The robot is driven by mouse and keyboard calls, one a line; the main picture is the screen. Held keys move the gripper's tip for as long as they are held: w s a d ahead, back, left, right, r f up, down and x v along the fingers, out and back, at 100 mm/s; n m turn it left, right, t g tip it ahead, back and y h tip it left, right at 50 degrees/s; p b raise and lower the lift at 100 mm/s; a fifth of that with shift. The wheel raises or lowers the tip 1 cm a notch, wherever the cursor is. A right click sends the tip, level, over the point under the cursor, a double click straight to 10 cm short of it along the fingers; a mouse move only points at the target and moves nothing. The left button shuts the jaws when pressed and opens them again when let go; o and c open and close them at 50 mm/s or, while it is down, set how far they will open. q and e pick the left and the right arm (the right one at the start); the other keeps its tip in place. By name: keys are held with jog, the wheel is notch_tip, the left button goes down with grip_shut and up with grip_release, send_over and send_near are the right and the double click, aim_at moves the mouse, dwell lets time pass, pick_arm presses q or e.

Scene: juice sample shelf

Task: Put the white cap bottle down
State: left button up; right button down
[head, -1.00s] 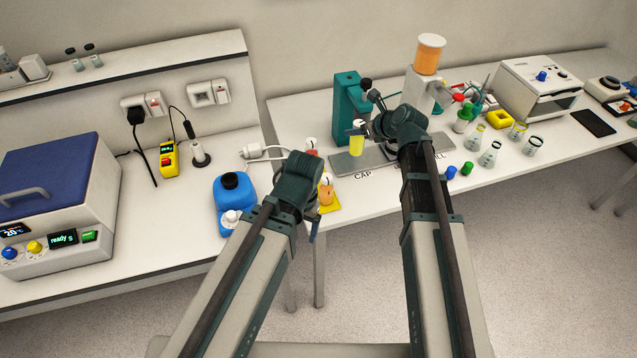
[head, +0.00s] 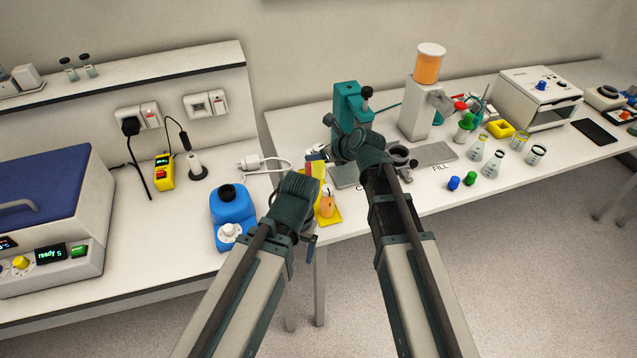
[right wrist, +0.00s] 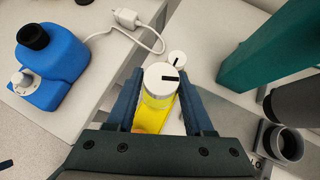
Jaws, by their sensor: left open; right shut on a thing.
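The white cap bottle, with yellow contents (head: 319,168), is upright between the fingers of my right gripper (head: 322,157). In the right wrist view its white cap (right wrist: 161,79) with a black stripe shows between both fingers (right wrist: 160,100). I cannot tell whether its base touches anything. A red bottle (head: 308,169) is right beside it, partly hidden; a second white cap (right wrist: 176,58) shows just beyond in the wrist view. An orange bottle (head: 327,204) stands on a yellow mat (head: 331,219) in front. My left gripper (head: 311,225) is open beside the orange bottle, its fingertips mostly hidden.
A teal device (head: 350,105) and grey plates (head: 433,153) are to the right.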

aim_at(319, 173)
pick_arm(q)
notch_tip(319, 173, down, 8)
jog(key=b, duration=0.7)
jog(key=shift+f, duration=0.2)
pick_arm(e)
jog(key=shift+f, duration=4.2)
jog(key=shift+f+b, duration=0.1)
jog(key=shift+b, duration=0.2)
jog(key=shift+c, duration=1.4)
grip_release()
pick_arm(q)
jog(key=shift+f, duration=0.1)
pick_arm(e)
jog(key=shift+r, duration=0.25)
pick_arm(q)
notch_tip(319, 173, up, 8)
jog(key=p, duration=0.8)
pick_arm(e)
jog(key=v, duration=1.2)
jog(key=shift+f, duration=0.1)
